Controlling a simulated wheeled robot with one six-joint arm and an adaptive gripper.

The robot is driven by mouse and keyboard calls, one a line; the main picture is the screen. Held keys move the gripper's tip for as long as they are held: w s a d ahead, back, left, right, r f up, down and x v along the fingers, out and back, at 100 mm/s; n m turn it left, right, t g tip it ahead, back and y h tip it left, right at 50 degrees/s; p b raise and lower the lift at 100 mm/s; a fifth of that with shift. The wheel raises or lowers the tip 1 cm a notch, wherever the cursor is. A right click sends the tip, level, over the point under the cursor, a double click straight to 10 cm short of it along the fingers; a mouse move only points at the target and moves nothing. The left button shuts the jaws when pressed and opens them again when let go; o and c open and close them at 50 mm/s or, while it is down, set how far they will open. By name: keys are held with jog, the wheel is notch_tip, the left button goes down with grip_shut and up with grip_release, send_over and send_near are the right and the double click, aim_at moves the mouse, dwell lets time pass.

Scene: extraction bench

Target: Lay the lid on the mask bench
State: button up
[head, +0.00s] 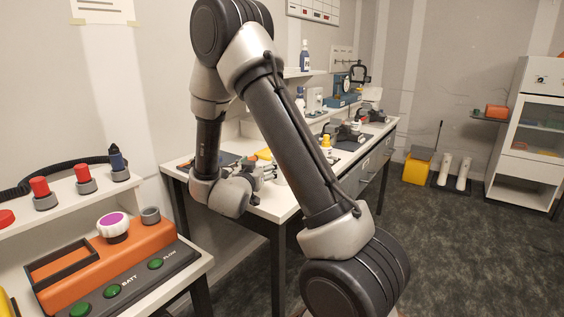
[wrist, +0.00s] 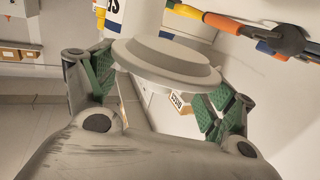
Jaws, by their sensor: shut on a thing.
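My gripper (wrist: 160,85) is shut on a pale grey round lid (wrist: 165,62), with green pads on either side of its rim. The lid has a raised round centre and shows large in the wrist view. In the head view my gripper (head: 264,173) is low over the near left part of a long white bench (head: 268,208). The lid is too small and too hidden by the arm to make out clearly there. I cannot tell whether the lid touches anything below. My arm hides the bench's middle.
An orange tester (head: 105,262) stands on the nearer left bench. An orange-and-black tool (wrist: 240,27) lies near the lid.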

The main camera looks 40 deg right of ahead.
aim_at(261, 195)
notch_tip(261, 195, down, 7)
dwell(0.3)
jog(key=o, duration=0.7)
jog(key=shift+f, duration=0.1)
jog(key=shift+o, duration=0.2)
